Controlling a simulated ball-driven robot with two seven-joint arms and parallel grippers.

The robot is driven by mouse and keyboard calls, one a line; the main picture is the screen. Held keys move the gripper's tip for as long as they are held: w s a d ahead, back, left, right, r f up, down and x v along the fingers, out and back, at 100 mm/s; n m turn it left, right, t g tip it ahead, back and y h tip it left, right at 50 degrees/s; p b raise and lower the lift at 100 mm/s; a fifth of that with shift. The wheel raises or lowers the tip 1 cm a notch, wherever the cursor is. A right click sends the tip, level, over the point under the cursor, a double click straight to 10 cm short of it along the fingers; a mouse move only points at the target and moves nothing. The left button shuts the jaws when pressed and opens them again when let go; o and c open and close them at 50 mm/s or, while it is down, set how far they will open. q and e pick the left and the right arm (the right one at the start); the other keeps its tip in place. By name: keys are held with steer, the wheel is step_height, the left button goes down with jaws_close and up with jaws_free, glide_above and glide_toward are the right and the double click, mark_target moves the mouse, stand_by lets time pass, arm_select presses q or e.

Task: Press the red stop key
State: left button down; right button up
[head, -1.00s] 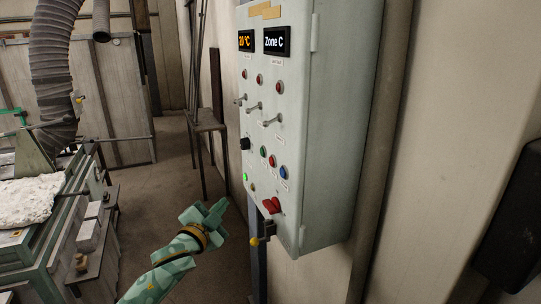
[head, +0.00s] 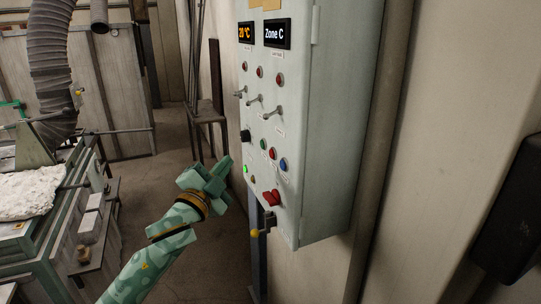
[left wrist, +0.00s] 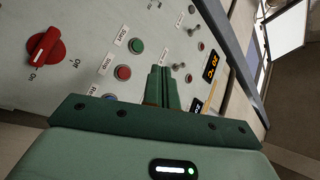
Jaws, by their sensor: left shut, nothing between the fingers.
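The red stop key (head: 272,153) is a small round button on the front of the pale green control box, between a green key (head: 263,144) and a blue key (head: 283,164). In the left wrist view the red key (left wrist: 123,72) sits beside the label "Stop", with the green "Start" key (left wrist: 136,46) beyond it and the blue key (left wrist: 109,97) partly hidden. My left gripper (head: 222,170) is shut and empty, left of the box front and lower than the key. Its closed fingers (left wrist: 161,84) show to the right of the red key, apart from it in the head view.
The control box (head: 330,120) also carries a red rotary switch (head: 272,197), toggle levers (head: 255,99), red lamps and two displays. A yellow-tipped lever (head: 256,233) sticks out below. A bench with white material (head: 28,193) stands at the left. The floor between is clear.

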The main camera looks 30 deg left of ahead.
mark_target(272, 154)
arm_select(q)
steer(key=w+d+b, duration=0.1)
steer(key=w+d, duration=0.4)
steer(key=w, duration=0.1)
steer(key=shift+w+d, duration=0.15)
stand_by(2.1)
steer(key=shift+w+d, duration=0.2)
steer(key=shift+w+d, duration=0.25)
stand_by(0.8)
steer(key=shift+s+a, duration=0.1)
steer(key=shift+s+a+p, duration=0.4)
steer(key=shift+s, duration=0.1)
stand_by(0.4)
